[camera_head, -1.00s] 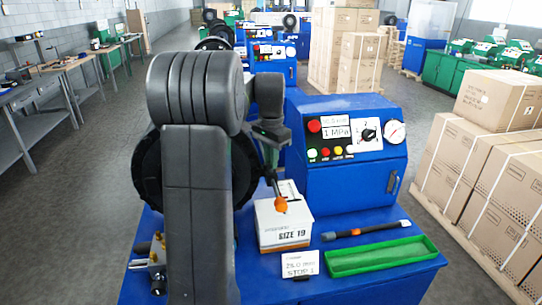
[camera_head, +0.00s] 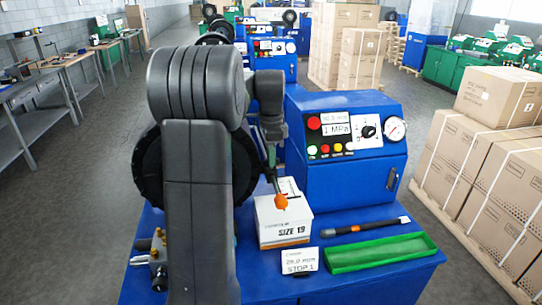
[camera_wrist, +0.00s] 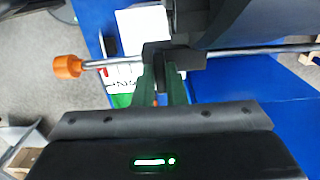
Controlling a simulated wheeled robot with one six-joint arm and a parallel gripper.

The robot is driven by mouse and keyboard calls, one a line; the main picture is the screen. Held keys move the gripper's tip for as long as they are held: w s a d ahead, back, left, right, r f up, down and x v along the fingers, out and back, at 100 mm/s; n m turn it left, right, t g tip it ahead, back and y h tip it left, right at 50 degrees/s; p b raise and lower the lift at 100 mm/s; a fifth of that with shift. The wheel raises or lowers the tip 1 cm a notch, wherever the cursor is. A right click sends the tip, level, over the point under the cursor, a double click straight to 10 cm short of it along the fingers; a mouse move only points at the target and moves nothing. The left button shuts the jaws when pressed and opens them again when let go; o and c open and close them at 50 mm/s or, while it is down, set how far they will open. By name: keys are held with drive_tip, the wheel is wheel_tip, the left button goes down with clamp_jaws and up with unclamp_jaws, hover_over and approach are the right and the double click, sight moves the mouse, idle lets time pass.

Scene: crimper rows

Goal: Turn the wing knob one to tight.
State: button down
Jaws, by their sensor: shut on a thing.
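My gripper (camera_wrist: 161,76) is in the wrist view, its two green fingers closed on a thin dark piece, the wing knob (camera_wrist: 160,60). The knob sits at a black block (camera_wrist: 185,55) on a steel rod (camera_wrist: 240,51). The rod ends in an orange tip (camera_wrist: 67,66) at the left. In the head view the orange tip (camera_head: 281,202) shows above the white box, and my wrist (camera_head: 270,125) hangs behind it. My arm hides much of the machine there, and the knob cannot be made out. The knob's tightness cannot be seen.
A blue control cabinet (camera_head: 345,180) with a gauge stands to the right. On the blue bench are a white SIZE 19 box (camera_head: 284,237), a STOP 1 card (camera_head: 300,261), a green tray (camera_head: 345,264) and a dark rod-shaped tool (camera_head: 367,227). Cartons (camera_head: 480,180) stand at the right.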

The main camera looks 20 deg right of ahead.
drive_tip(key=shift+r, duration=0.1)
drive_tip(key=c, duration=1.5)
unclamp_jaws()
wheel_tip(320, 180, up, 14)
drive_tip(key=shift+f+b, duration=0.15)
drive_tip(key=shift+b, duration=0.4)
wheel_tip(320, 180, down, 14)
drive_tip(key=shift+r+p, duration=0.1)
drive_tip(key=shift+p, duration=0.45)
